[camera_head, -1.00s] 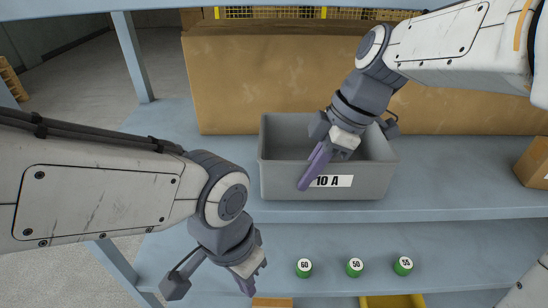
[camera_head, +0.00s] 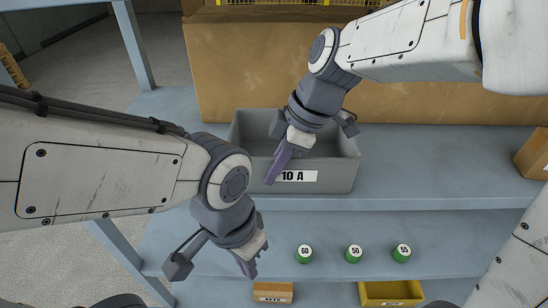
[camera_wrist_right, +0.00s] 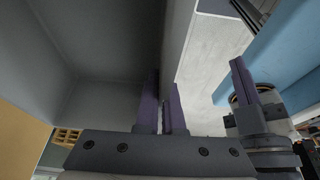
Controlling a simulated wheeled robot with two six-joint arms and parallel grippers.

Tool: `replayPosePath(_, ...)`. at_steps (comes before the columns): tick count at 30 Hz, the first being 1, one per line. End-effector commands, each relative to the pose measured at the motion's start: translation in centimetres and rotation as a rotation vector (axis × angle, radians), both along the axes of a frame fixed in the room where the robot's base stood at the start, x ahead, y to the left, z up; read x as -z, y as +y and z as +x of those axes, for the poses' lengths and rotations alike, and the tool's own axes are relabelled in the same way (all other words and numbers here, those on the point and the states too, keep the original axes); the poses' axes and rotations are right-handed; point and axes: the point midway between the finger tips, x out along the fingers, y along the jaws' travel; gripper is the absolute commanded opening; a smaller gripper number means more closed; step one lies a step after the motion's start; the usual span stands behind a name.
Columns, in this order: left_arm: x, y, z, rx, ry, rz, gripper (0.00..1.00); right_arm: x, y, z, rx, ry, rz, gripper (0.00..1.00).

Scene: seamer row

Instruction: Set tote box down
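The tote box (camera_head: 345,176) is a grey open bin labelled "10 A" at the upper shelf (camera_head: 440,175) in the head view. It looks level and empty; I cannot tell whether its base touches the shelf. My right gripper (camera_head: 276,170) is at its front wall. In the right wrist view the purple fingers (camera_wrist_right: 162,108) are closed on the wall, one inside and one outside. My left gripper (camera_head: 249,262) is below and in front of the box, apart from it, with its fingers pointing down. Its finger gap is not clear.
A large brown carton (camera_head: 275,70) stands behind the box. Green-sided round items (camera_head: 354,254) marked 60, 50 and 55 stand on the lower shelf. A yellow bin (camera_head: 390,292) and a small orange-brown box (camera_head: 273,292) are below.

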Motion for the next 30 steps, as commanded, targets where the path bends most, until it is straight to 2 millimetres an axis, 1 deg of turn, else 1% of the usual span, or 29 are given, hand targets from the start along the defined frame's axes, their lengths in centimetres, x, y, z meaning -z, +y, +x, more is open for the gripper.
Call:
replayPosePath(1,0.2,0.0,0.0,0.000,0.000,0.000,0.00,0.1,0.0,0.0,0.000,0.000,0.000,0.13)
replayPosePath(3,0.1,0.0,0.0,0.000,0.000,0.000,0.00,0.1,0.0,0.0,0.000,0.000,0.000,0.35)
replayPosePath(13,-0.1,0.0,0.0,0.000,0.000,0.000,0.00,-0.1,0.0,0.0,0.000,0.000,0.000,0.35)
replayPosePath(15,-0.5,0.0,0.0,0.000,0.000,0.000,0.00,-0.5,0.0,0.0,0.000,0.000,0.000,0.35)
replayPosePath(17,0.0,0.0,0.0,0.000,0.000,0.000,0.00,-0.9,-0.3,0.1,0.000,-0.003,0.002,0.35)
replayPosePath(18,0.2,0.0,0.0,0.000,0.000,0.000,0.00,-1.4,-0.6,0.1,0.002,-0.004,0.002,0.35)
replayPosePath(20,0.5,0.0,0.0,0.000,0.000,0.000,0.00,-1.2,-1.9,0.1,0.008,-0.001,0.000,0.35)
replayPosePath(27,1.4,0.0,0.0,0.000,0.000,0.000,0.00,-1.2,-7.5,0.1,0.009,-0.001,0.000,0.35)
replayPosePath(30,1.7,0.0,0.0,0.000,0.000,0.000,0.00,-1.2,-9.5,0.1,0.009,0.000,0.000,0.35)
